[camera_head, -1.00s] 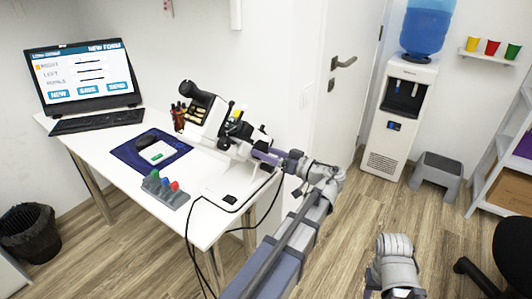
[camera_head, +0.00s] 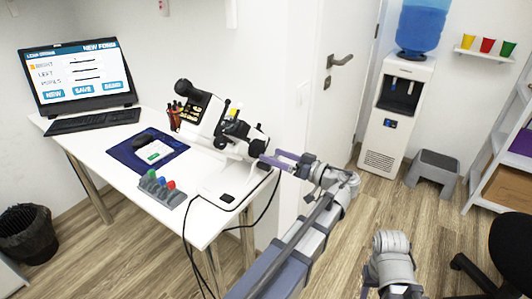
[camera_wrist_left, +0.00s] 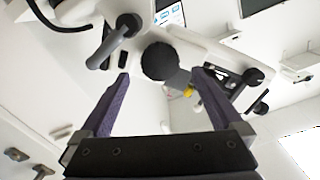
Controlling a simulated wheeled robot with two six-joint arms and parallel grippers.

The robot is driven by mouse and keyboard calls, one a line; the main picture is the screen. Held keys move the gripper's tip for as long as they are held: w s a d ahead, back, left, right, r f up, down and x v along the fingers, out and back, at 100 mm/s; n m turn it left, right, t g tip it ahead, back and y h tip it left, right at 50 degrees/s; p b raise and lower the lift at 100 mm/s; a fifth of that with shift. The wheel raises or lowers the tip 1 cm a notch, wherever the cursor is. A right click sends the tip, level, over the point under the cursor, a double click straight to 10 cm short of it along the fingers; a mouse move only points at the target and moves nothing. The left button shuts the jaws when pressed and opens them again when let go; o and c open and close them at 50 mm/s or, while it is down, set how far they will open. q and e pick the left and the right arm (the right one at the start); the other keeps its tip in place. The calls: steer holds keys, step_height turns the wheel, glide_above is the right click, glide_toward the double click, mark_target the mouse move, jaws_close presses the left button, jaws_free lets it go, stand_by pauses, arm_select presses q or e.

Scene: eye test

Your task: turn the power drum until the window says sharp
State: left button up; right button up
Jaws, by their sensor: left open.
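The white lens-measuring device (camera_head: 212,118) stands on the right part of the white desk. Its dark round power drum (camera_head: 257,147) is on the side facing my left arm. In the left wrist view the dark drum (camera_wrist_left: 158,61) shows beyond and between the open fingertips. My right gripper is outside the views; only part of that arm shows.
Black cables hang off the desk's front edge. A water cooler (camera_head: 397,110) and grey stool (camera_head: 433,170) stand right.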

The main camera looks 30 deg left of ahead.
arm_select(q)
steer(key=shift+s+d, duration=0.15)
steer(key=shift+d, duration=1.35)
steer(key=s+d+m+g+h+p, duration=0.1)
steer(key=s+d+m+h+p, duration=0.7)
steer(key=d+p, duration=0.2)
steer(key=s+d+f+m+h+p, duration=0.1)
steer(key=s+d+m+h+p, duration=0.7)
steer(key=d, duration=0.4)
steer(key=m+p, duration=0.1)
steer(key=p, duration=0.1)
steer(key=shift+d+g+h+p, duration=0.35)
steer(key=shift+g+h, duration=0.05)
